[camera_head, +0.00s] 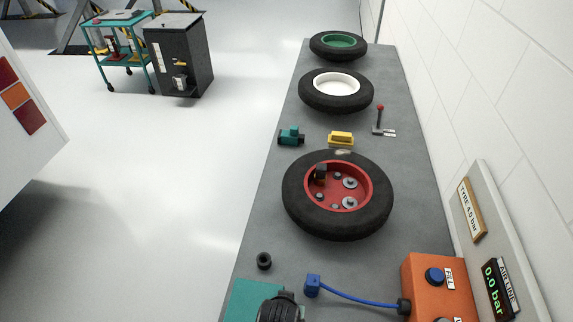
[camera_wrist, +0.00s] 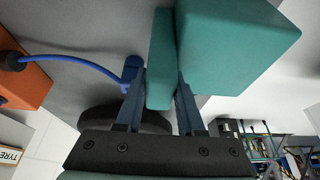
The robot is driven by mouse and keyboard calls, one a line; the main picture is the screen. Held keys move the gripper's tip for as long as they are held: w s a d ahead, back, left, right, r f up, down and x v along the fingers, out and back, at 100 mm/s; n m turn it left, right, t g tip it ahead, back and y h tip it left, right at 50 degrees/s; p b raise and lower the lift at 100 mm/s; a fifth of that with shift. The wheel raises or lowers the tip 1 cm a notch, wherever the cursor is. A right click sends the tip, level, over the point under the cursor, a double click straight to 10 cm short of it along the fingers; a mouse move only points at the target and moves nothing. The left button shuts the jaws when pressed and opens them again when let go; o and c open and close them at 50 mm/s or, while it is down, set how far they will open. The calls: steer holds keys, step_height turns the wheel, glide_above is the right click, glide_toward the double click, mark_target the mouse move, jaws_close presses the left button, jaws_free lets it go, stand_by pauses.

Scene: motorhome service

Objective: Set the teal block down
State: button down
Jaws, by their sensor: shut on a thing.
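The teal block (camera_wrist: 235,45) fills the upper middle of the wrist view, with a narrow upright teal part in front of its larger body. My gripper (camera_wrist: 160,85) has its two fingers on either side of that narrow part and is shut on it. In the head view the teal block (camera_head: 248,301) shows at the bottom, over the near left part of the grey bench (camera_head: 265,225). A dark part of my arm covers some of it. I cannot tell whether its underside touches the bench.
A blue connector (camera_head: 312,285) with a blue hose runs to an orange box (camera_head: 435,285), close right of the block. A small black cap (camera_head: 264,261) lies just beyond it. A tyre with a red rim (camera_head: 337,195) lies farther up the bench. The bench's left edge is close.

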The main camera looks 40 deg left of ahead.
steer(key=shift+w, duration=0.1)
steer(key=shift+f, duration=0.1)
steer(key=c, duration=0.5)
jaws_free()
steer(key=shift+f, duration=0.1)
steer(key=v, duration=1.2)
